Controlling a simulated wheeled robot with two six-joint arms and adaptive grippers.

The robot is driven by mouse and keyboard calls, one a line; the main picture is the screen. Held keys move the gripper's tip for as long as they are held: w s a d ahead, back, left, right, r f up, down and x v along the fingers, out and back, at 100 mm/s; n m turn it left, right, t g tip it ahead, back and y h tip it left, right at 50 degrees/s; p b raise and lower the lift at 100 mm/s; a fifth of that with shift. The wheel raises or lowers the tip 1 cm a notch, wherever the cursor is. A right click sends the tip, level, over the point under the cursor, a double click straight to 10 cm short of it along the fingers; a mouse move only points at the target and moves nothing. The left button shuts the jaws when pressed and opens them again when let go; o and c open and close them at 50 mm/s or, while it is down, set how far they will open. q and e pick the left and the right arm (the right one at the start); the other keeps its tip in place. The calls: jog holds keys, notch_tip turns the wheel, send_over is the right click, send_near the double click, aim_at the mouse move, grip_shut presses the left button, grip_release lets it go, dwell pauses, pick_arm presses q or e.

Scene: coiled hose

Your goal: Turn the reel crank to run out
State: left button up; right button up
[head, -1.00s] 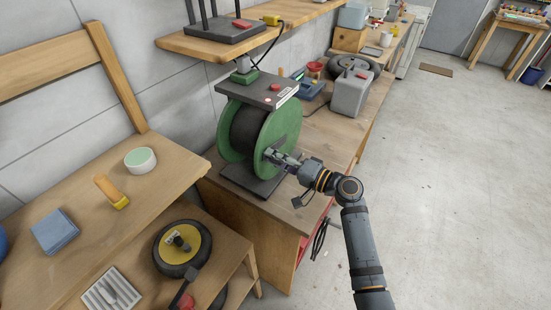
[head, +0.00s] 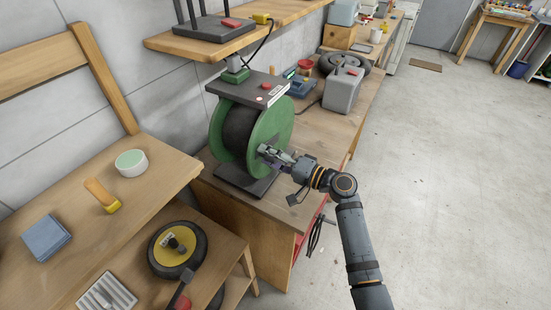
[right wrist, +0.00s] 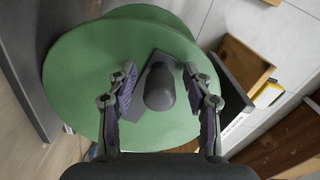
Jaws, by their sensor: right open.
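The hose reel (head: 243,130) has green side discs and a dark wound middle, and stands on the wooden bench under a dark top plate. In the right wrist view, its green disc (right wrist: 75,75) fills much of the picture. The crank's dark knob (right wrist: 160,88) points toward the camera from a dark crank arm. My right gripper (head: 270,152) is at the face of the reel's near disc. In the right wrist view, its two fingers (right wrist: 160,84) are open, one on each side of the knob, with gaps showing. My left gripper is out of view.
A wooden shelf (head: 160,42) hangs behind the reel. At the left, a table (head: 60,195) holds a tape roll (head: 131,162), and a wheel (head: 177,250) lies lower. The floor at right is free.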

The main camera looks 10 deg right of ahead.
jog(key=v, duration=1.1)
jog(key=shift+s+d, duration=0.2)
jog(key=shift+d, duration=0.1)
